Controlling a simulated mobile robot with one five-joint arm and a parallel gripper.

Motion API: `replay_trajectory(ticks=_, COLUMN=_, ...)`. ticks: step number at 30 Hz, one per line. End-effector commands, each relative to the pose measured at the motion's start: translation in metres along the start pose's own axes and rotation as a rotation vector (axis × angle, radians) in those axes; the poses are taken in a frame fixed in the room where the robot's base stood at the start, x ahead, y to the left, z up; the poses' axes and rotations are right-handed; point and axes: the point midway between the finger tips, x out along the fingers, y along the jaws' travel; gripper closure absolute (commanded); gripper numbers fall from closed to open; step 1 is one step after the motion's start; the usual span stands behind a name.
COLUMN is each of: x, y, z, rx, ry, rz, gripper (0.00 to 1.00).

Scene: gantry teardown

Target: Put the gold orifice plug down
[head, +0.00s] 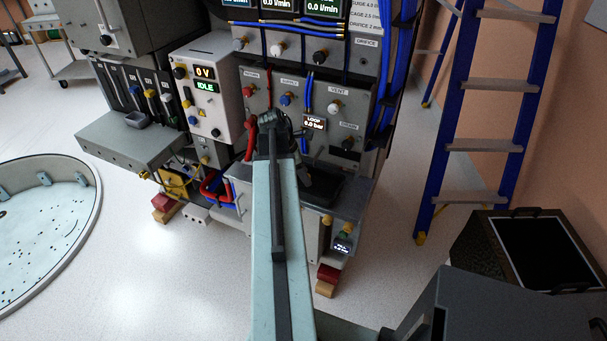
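My arm rises from the bottom middle to its dark elbow in front of the grey valve panel (262,88). Past the elbow the arm is mostly hidden behind its own upper link. A dark shape that looks like my gripper (308,176) is just right of the link, over or at a black tray (325,189) on the low grey bench. Its fingers cannot be made out against the dark tray. I cannot make out the gold orifice plug; whether it is in the gripper is hidden.
A voltage box (205,92) and a grey shelf (130,142) stand left of the panel. A round pool (45,225) is at far left. A blue ladder (465,110) and a dark open-topped case (490,240) are on the right.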

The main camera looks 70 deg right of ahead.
Motion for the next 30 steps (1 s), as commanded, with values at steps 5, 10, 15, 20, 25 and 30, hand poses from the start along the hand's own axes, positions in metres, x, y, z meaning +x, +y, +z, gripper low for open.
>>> replay_trajectory(ticks=5, x=0.000, y=0.000, z=0.000, rx=0.000, ry=0.000, rz=0.000, gripper=0.51)
replay_trajectory(ticks=10, x=-0.003, y=0.000, z=0.001, rx=-0.001, ry=0.000, rz=0.000, gripper=0.51)
replay_trajectory(ticks=15, x=-0.022, y=0.000, z=0.002, rx=-0.001, ry=0.000, rz=0.000, gripper=0.51)
replay_trajectory(ticks=20, x=-0.057, y=0.000, z=0.004, rx=-0.004, ry=0.000, rz=0.000, gripper=0.51)
replay_trajectory(ticks=25, x=-0.098, y=0.000, z=0.004, rx=-0.004, ry=0.000, rz=0.001, gripper=0.51)
replay_trajectory(ticks=30, x=-0.123, y=0.000, z=0.002, rx=-0.002, ry=0.000, rz=0.001, gripper=0.51)
